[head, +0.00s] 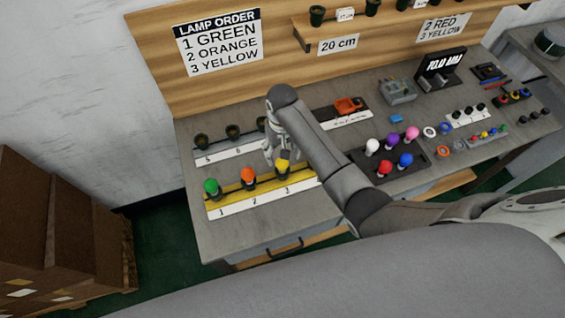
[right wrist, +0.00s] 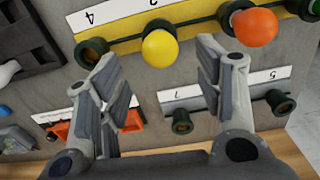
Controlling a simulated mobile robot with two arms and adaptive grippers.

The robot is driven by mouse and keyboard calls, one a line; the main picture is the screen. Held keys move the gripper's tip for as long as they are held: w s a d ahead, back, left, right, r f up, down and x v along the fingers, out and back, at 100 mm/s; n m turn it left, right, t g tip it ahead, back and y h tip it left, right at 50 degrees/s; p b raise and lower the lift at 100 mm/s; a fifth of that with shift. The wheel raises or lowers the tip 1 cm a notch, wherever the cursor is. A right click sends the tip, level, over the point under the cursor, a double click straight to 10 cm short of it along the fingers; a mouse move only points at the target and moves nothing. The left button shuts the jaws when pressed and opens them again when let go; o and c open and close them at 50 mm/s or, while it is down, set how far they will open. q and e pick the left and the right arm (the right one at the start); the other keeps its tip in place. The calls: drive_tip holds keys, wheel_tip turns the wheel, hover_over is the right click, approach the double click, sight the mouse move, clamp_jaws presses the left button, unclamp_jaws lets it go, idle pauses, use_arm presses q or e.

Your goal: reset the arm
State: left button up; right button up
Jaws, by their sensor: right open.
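My right gripper (head: 272,152) hangs over the bench in the head view, close by the yellow lamp (head: 282,165). In the right wrist view the fingers of this gripper (right wrist: 158,72) are wide apart with nothing held between them. The yellow lamp also shows there (right wrist: 160,48), seated in its holder just beyond the gap between the fingertips. A green lamp (head: 211,186) and an orange lamp (head: 247,175) sit in the holders marked 1 and 2 on the yellow rail. My left gripper is not in view.
A row of empty dark sockets (head: 233,131) stands behind the lamps. A dark tray (head: 367,165) of coloured lamps lies to the right of my arm. An orange part (head: 347,105) lies farther back. A lamp order sign (head: 217,42) is on the wooden backboard.

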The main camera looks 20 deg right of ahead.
wheel_tip(320, 180, up, 6)
drive_tip(key=shift+r, duration=0.2)
drive_tip(key=shift+s, duration=0.1)
drive_tip(key=s+d+f+t, duration=0.2)
drive_tip(key=s+f, duration=0.2)
drive_tip(key=s, duration=0.8)
drive_tip(key=s+d+r+n+t, duration=0.1)
drive_tip(key=s+d+r, duration=0.15)
drive_tip(key=s, duration=0.35)
drive_tip(key=s+d+r+n+t, duration=0.1)
drive_tip(key=s+r, duration=0.2)
drive_tip(key=s, duration=0.4)
wheel_tip(320, 180, down, 32)
drive_tip(key=g+b, duration=0.2)
drive_tip(key=b, duration=0.6)
drive_tip(key=s+d+f+b, duration=0.1)
drive_tip(key=s+f+b, duration=0.2)
drive_tip(key=s+f, duration=0.6)
drive_tip(key=s+d+f+g+b, duration=0.1)
drive_tip(key=s+d+f+b, duration=0.1)
drive_tip(key=s+f, duration=0.7)
wheel_tip(320, 180, down, 6)
drive_tip(key=shift+f+b, duration=0.2)
drive_tip(key=shift+b, duration=0.55)
